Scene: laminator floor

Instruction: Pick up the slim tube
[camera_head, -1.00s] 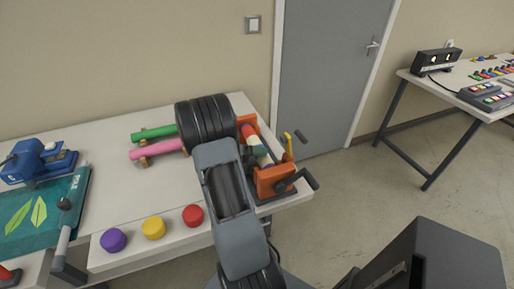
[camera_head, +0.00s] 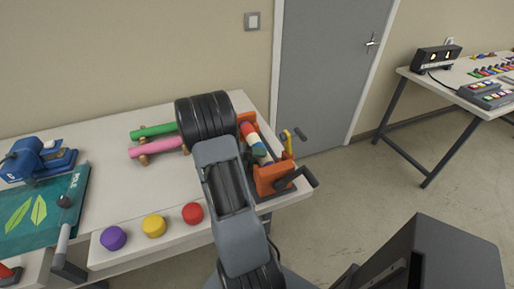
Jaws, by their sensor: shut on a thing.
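A green tube (camera_head: 154,131) and a pink tube (camera_head: 158,147) lie side by side on a small wooden rest near the back of the white table. The green one looks a little thinner. Their right ends are hidden behind my arm's black ribbed joint (camera_head: 206,118). My gripper is hidden behind my arm, so its jaws and anything in them do not show.
An orange clamp-like machine (camera_head: 275,178) with a striped roll (camera_head: 252,138) stands at the table's right end. Purple (camera_head: 113,238), yellow (camera_head: 154,226) and red (camera_head: 193,213) round pieces line the front. A blue device (camera_head: 38,160) and green cutting board (camera_head: 45,212) are left.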

